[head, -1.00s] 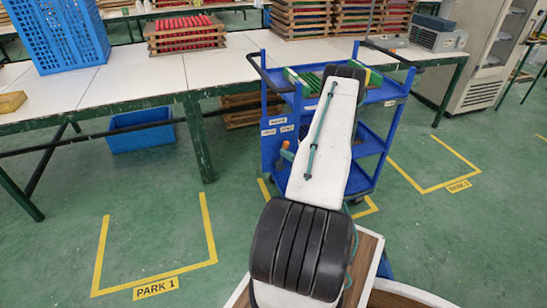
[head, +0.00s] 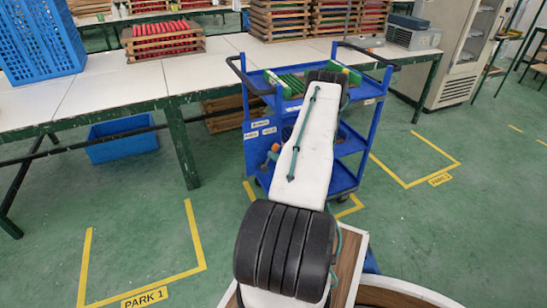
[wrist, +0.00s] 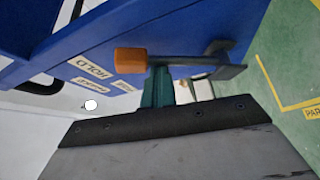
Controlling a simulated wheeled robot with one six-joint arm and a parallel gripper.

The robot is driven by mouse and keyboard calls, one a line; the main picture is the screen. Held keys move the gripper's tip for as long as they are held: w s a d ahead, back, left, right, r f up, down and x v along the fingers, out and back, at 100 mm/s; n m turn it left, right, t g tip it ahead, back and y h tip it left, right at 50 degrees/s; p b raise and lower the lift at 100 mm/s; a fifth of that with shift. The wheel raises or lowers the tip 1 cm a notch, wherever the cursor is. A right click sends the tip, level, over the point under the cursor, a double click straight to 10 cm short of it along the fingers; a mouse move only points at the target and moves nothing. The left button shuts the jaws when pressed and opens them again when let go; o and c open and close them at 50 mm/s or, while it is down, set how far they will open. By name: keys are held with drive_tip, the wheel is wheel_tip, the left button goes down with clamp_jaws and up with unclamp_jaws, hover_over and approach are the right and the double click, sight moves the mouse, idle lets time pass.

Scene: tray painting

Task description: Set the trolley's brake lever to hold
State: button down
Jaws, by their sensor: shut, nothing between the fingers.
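The blue trolley (head: 257,165) stands at the table's edge. On its side panel, the brake lever (wrist: 180,60) has an orange knob (wrist: 131,61); the knob also shows in the head view (head: 275,148). In the wrist view the lever lies across the picture, its knob end beside the HOLD label (wrist: 90,66), which appears upside down. My gripper (wrist: 160,88) is shut and empty, its teal fingers close below the lever's shaft. Whether they touch it I cannot tell. In the head view my arm hides most of the gripper.
A white-topped table (head: 120,85) runs behind the trolley, with a blue bin (head: 120,140) underneath. Yellow floor markings (head: 190,270) lie on both sides, with clear green floor inside them.

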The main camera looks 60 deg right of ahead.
drive_tip(key=s+a, duration=0.5)
drive_tip(key=s, duration=0.2)
drive_tip(key=shift+s+a+f, duration=0.2)
drive_tip(key=shift+s+f, duration=0.1)
drive_tip(key=shift+s, duration=0.1)
idle(0.3)
idle(0.4)
